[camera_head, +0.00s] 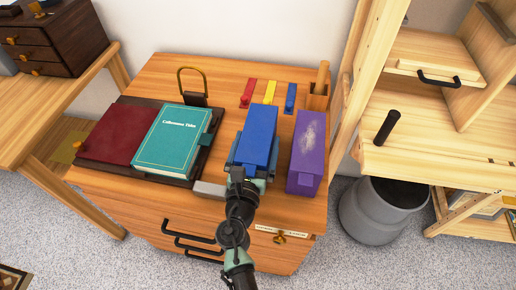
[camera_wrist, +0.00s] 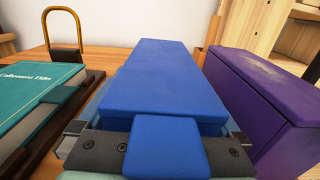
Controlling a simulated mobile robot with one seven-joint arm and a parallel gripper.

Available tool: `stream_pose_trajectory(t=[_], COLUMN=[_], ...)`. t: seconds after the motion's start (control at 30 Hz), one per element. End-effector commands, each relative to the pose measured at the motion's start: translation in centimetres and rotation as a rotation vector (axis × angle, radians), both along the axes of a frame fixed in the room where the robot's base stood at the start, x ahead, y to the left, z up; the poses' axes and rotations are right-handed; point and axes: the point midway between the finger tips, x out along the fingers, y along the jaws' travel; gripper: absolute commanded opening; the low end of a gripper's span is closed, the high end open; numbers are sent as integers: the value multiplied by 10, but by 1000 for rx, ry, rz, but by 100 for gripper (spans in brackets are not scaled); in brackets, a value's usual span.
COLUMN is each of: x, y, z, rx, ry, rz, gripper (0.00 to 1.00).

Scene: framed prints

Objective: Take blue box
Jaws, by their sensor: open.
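A long blue box (camera_head: 258,134) lies on the wooden cabinet top, between a teal book and a purple box. It fills the middle of the wrist view (camera_wrist: 165,80), with a smaller blue block (camera_wrist: 166,148) at its near end. My gripper (camera_head: 247,168) is at the near end of the blue box, and its dark parts show on both sides of that end. The gripper is open. The fingertips are largely hidden by the box, so I cannot tell whether they touch it.
The purple box (camera_head: 307,150) stands close on the right. The teal book (camera_head: 172,138) and a dark red book (camera_head: 112,134) lie on a dark tray at left. Red, yellow and blue pieces (camera_head: 290,98) lie behind. A wooden shelf post (camera_head: 355,75) rises at right.

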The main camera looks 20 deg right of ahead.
Motion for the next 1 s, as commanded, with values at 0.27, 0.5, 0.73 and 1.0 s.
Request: stream_pose_trajectory(t=[0.27, 0.5, 0.73, 1.0], x=[2, 2, 2, 2], y=[-1, -1, -1, -1], z=[0, 0, 0, 3], rx=[1, 1, 1, -3], ry=[0, 1, 1, -4], rz=[0, 0, 0, 0], gripper=[98, 55, 14, 0])
